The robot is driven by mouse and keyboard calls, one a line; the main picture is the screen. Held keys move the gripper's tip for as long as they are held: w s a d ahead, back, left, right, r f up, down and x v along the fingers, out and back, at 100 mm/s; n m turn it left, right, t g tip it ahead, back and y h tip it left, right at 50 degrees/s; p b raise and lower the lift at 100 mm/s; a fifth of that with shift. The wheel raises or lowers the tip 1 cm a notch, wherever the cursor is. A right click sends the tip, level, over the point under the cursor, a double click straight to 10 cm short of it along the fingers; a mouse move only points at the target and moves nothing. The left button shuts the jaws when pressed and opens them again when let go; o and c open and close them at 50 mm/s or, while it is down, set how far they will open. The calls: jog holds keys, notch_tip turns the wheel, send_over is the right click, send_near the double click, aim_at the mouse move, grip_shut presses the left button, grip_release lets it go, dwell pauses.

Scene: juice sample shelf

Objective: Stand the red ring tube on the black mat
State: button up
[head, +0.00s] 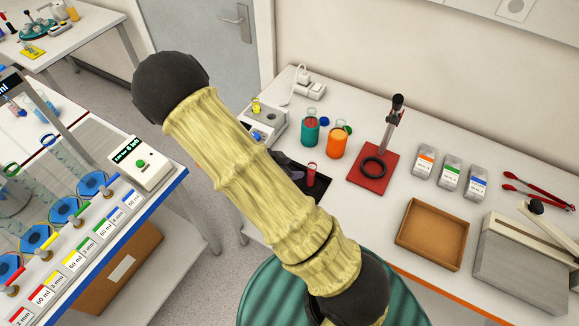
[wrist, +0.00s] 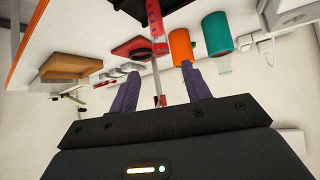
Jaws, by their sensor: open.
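The red ring tube (head: 311,174) stands upright on the black mat (head: 323,189) in the head view, with red contents. In the wrist view, which is upside down, the tube (wrist: 154,20) stands on the dark mat (wrist: 128,5) at the top edge. My gripper (wrist: 159,69) is open, its two purple fingers apart with nothing held between them. The tube's rim shows just beyond the fingertips, apart from them. In the head view my arm hides part of the mat and most of the gripper.
A teal jar (head: 310,130) and an orange jar (head: 337,143) stand behind the tube. A red-based stand (head: 366,182) is to its right. Further right are label boxes (head: 449,176), a brown tray (head: 432,234) and red tongs (head: 537,191).

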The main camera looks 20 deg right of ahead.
jog(key=shift+r, duration=0.1)
dwell(0.5)
jog(key=a+r+n+t+y, duration=0.2)
jog(key=a+r+n+y, duration=0.5)
jog(key=r+n+y, duration=0.15)
jog(key=s+d+r+n+g, duration=0.2)
jog(key=s+r+n, duration=0.4)
jog(key=s, duration=0.4)
jog(key=shift+r+y, duration=0.45)
jog(key=shift+r, duration=0.3)
